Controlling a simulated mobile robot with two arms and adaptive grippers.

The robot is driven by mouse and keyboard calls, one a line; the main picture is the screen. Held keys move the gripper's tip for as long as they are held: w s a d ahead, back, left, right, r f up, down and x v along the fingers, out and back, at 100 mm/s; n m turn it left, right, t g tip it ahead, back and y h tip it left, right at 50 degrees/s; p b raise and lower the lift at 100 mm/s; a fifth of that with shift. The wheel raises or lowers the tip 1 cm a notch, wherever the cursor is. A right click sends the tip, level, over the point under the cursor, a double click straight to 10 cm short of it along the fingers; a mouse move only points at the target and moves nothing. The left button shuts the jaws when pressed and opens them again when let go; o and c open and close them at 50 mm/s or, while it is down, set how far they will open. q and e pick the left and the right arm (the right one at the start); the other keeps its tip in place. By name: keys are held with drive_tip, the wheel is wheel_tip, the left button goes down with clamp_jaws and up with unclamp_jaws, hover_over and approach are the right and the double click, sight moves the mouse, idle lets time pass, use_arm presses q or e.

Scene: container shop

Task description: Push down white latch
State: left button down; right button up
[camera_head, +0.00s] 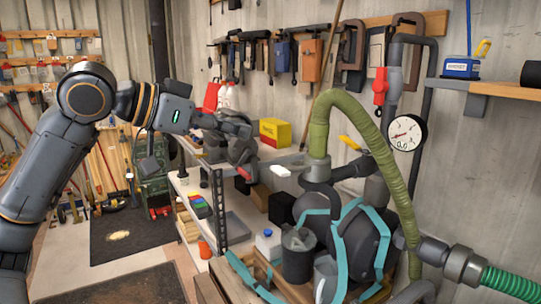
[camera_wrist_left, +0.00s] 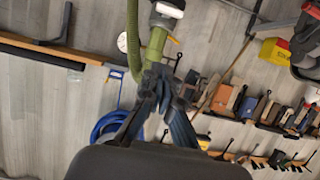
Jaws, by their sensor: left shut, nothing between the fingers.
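The white latch (camera_head: 280,170) shows in the head view as a small pale lever at the left of the pump's grey pipe fitting (camera_head: 318,172), below the green hose. My left gripper (camera_head: 248,130) is up and left of the latch and apart from it. In the left wrist view its fingers (camera_wrist_left: 163,75) are shut with nothing between them. Beyond them are the green hose and a pale part near the top edge; I cannot tell whether that part is the latch. My right gripper is not in view.
The pump (camera_head: 360,235) with teal straps stands below the hose. A pressure gauge (camera_head: 406,132) and red-handled valve (camera_head: 380,86) are to the right. A yellow box (camera_head: 275,132) is on the bench behind. Clamps and tools hang on the wall.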

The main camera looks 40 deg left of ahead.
use_arm(q)
drive_tip(key=p, duration=0.5)
hover_over(291, 170)
drive_tip(key=s+a, duration=0.2)
drive_tip(key=s, duration=0.1)
wheel_tip(291, 170, down, 2)
drive_tip(key=f, duration=0.5)
drive_tip(key=shift+s+a, duration=0.2)
drive_tip(key=shift+s, duration=0.05)
